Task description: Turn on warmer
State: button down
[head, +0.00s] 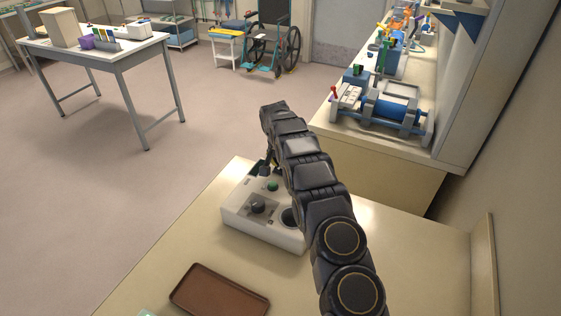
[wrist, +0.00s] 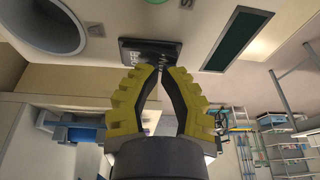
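The warmer (head: 262,232) is a white box on the near table in the head view.
A brown tray (head: 219,294) lies in front of the warmer on the table (head: 160,262). A counter with a blue and grey device (head: 384,105) stands behind at right. Another table (head: 130,55) and a wheelchair (head: 272,45) are farther off. Floor at left is clear.

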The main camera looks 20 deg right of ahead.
jog(key=shift+w+a+f+h, duration=0.15)
jog(key=shift+f+h, duration=0.25)
jog(key=shift+r, duration=0.15)
jog(key=shift+d, duration=0.25)
jog(key=shift+s+d+r, duration=0.2)
jog(key=shift+s+d, duration=0.15)
jog(key=shift+s, duration=0.2)
jog(key=w+a+v, duration=0.1)
jog(key=w+v, duration=0.1)
jog(key=v, duration=1.1)
jog(key=shift+w+r, duration=0.45)
jog(key=shift+a, duration=0.1)
